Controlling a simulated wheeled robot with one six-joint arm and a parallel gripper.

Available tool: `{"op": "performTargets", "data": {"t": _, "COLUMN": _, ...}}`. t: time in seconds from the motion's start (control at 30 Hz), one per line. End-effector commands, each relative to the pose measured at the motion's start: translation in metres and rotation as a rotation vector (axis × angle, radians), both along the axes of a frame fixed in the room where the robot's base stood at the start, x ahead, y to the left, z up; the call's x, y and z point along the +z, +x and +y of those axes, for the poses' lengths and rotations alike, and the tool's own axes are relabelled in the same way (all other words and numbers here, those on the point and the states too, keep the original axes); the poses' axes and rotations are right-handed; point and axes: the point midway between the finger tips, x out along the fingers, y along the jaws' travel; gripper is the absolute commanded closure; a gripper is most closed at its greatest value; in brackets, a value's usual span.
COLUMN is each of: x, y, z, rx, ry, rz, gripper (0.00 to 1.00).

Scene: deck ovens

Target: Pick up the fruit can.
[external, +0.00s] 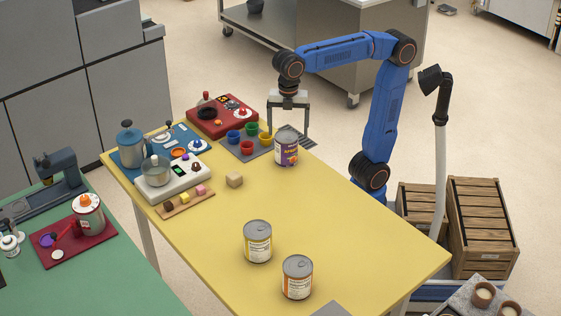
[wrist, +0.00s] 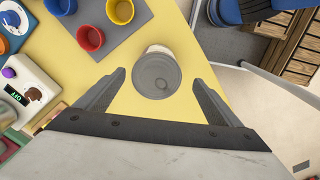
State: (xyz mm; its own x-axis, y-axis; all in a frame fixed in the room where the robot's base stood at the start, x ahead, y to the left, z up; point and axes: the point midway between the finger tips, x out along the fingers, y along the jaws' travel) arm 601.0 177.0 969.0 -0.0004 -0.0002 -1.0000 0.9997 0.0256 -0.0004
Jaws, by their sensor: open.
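A can with a purple and orange label (external: 286,152) stands upright on the yellow table. Its label is too small to read surely. My gripper (external: 289,130) is open and empty, pointing down, with its fingers above or just behind this can. In the wrist view the can's grey lid (wrist: 156,74) lies between the two fingertips (wrist: 158,80), with a gap on each side. Two other cans stand upright nearer the front: one with a yellow and white label (external: 257,243) and one with an orange and white label (external: 297,279). I cannot tell which is fruit.
A grey mat with several coloured cups (external: 248,140) lies just left of the purple can. The table's middle and right (external: 350,215) are clear.

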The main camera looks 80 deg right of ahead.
Motion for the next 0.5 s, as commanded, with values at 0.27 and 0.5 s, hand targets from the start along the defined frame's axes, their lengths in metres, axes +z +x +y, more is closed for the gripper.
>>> {"op": "performTargets", "data": {"t": 0.27, "x": -0.024, "y": 0.0, "z": 0.0, "rx": -0.001, "ry": 0.0, "rz": 0.0, "gripper": 0.12}}
{"op": "performTargets", "data": {"t": 0.5, "x": -0.049, "y": 0.004, "z": 0.002, "rx": -0.001, "ry": -0.001, "rz": 0.002, "gripper": 0.12}}
